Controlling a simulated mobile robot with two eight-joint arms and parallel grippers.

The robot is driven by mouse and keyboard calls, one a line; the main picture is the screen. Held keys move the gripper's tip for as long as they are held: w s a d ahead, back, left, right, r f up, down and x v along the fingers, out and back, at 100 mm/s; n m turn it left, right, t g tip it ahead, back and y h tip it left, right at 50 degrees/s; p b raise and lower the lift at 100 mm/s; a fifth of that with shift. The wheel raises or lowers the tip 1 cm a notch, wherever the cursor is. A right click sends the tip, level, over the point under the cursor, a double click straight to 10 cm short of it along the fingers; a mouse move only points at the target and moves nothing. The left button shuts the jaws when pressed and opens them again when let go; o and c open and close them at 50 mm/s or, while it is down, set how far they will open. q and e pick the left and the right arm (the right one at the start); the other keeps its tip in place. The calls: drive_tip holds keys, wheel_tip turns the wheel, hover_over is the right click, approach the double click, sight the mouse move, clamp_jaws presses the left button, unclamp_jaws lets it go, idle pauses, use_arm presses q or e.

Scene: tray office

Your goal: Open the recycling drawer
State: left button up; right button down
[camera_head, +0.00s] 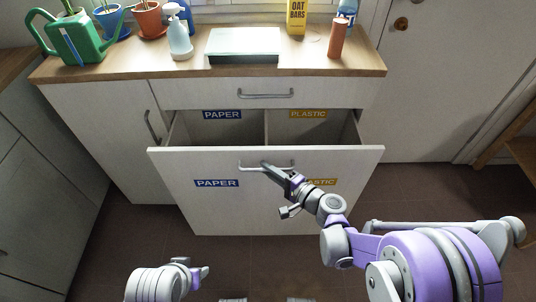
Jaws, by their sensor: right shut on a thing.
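The recycling drawer (240,208) is pulled out from the white cabinet, and its inside shows. It has two compartments, labelled PAPER on the left and PLASTIC on the right, and both look empty. The same labels are on its front. My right gripper (270,167) is shut on the drawer's metal bar handle (248,168). My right arm partly covers the PLASTIC label on the front. My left gripper (205,272) is low in the picture, away from the drawer; its fingers are too small and turned away to tell their state.
Dark floor is clear in front.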

drive_tip(key=s, duration=0.3)
drive_tip(key=shift+s, duration=0.25)
drive_tip(key=c, duration=0.9)
unclamp_jaws()
drive_tip(key=shift+d, duration=0.1)
drive_tip(key=p+v, duration=0.1)
drive_tip(key=v, duration=0.9)
drive_tip(key=shift+s+d, duration=0.2)
drive_tip(key=shift+s, duration=0.1)
